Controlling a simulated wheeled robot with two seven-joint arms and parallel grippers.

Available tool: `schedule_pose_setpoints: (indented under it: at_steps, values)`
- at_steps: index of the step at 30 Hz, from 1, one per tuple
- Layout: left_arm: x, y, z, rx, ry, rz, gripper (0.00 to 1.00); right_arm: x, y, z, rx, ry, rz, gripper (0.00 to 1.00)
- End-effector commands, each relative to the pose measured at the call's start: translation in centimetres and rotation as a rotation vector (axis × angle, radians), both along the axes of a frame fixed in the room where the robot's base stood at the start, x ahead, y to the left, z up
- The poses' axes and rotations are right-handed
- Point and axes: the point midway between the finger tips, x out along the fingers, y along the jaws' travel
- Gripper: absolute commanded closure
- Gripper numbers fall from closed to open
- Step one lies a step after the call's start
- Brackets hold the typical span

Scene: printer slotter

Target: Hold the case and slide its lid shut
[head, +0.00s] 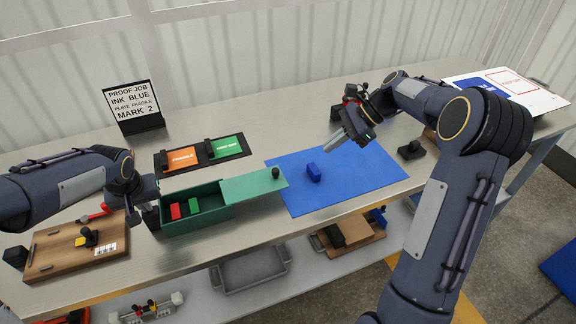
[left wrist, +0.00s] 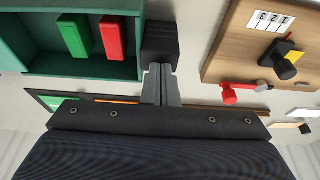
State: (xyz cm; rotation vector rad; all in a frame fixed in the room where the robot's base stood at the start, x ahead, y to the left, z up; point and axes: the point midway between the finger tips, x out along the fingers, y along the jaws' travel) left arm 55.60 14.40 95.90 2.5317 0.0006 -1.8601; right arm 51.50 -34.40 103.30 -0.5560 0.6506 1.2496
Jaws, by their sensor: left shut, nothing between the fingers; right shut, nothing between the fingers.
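The green case (head: 200,220) stands on the table, its left part uncovered, with a red block (head: 175,211) and a green block (head: 194,205) inside. Its green lid (head: 250,185), with a black knob (head: 276,173), is slid out to the right, overhanging the blue mat (head: 340,172). My left gripper (head: 142,203) is shut and empty at the case's left end. In the left wrist view its fingertips (left wrist: 160,68) are by a black block (left wrist: 160,42) at that end; contact is unclear. My right gripper (head: 334,142) is shut and empty above the blue mat, away from the knob.
A small blue block (head: 314,172) lies on the mat right of the lid. A wooden board (head: 60,250) and a red-handled tool (head: 95,215) lie left of the case. A black tray with orange and green plates (head: 225,147) lies behind it. A sign (head: 133,103) stands at the back.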

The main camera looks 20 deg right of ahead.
Motion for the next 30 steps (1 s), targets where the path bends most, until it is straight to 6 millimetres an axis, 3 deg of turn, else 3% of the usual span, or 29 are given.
schedule_pose_setpoints:
  at_steps: [7, 20, 24, 30]
  values:
    - [-0.4, 0.0, -0.7, 0.003, 0.018, 0.000, 1.00, 0.9, 0.6, -1.8, 0.023, 0.031, -0.028, 1.00]
    - [-0.4, 0.0, -0.7, 0.003, 0.018, 0.000, 1.00, 2.4, 6.7, -8.0, 0.022, 0.032, -0.023, 1.00]
    - [-0.4, 0.0, -0.7, 0.003, 0.018, 0.000, 1.00, 3.0, 8.7, -7.8, 0.021, 0.027, -0.024, 1.00]
    - [-0.4, 0.0, -0.7, 0.003, 0.018, 0.000, 1.00, 3.4, 10.2, -7.8, 0.020, 0.028, -0.026, 1.00]
